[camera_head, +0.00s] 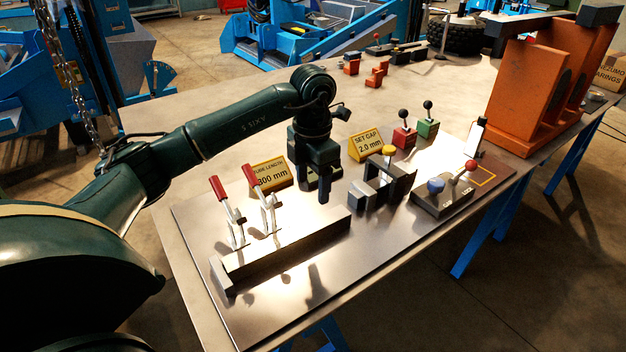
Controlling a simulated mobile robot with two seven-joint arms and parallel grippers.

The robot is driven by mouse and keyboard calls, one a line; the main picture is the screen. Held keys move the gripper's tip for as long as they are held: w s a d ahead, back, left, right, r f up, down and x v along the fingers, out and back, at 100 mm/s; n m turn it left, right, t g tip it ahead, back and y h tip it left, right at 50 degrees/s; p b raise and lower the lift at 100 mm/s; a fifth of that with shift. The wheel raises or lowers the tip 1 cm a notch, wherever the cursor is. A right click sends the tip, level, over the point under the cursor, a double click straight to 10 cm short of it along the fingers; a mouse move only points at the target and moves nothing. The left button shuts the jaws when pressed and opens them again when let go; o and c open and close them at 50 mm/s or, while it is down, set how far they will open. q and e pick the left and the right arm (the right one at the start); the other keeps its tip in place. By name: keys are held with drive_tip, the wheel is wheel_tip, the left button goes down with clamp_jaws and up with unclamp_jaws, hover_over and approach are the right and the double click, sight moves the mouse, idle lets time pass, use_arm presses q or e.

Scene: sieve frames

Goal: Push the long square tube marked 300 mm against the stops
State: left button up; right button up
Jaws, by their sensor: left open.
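A long square metal tube (290,247) lies along the front of the fixture on the metal plate (300,300); I cannot read any marking on it. A small block, seemingly an end stop (221,276), is at its left end; I cannot tell whether they touch. Two toggle clamps with red handles (220,190) (252,178) stand upright behind the tube. A yellow sign (270,173) reads tube length 300 mm. My left gripper (318,188) points down, open and empty, above and behind the tube's right end. My right gripper is not in view.
Right of the tube is a dark clamp-like fixture (383,184) with a yellow knob. A control box (441,197) with blue and red knobs stands further right. A "SET GAP 2.0 mm" sign (366,146) is behind. An orange bracket (530,95) stands at right. The plate's front is clear.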

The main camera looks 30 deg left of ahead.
sight(313, 224)
use_arm(q)
drive_tip(key=shift+f, duration=0.1)
wheel_tip(313, 224, down, 13)
drive_tip(key=shift+d+f, duration=0.1)
idle(0.5)
clamp_jaws()
idle(0.7)
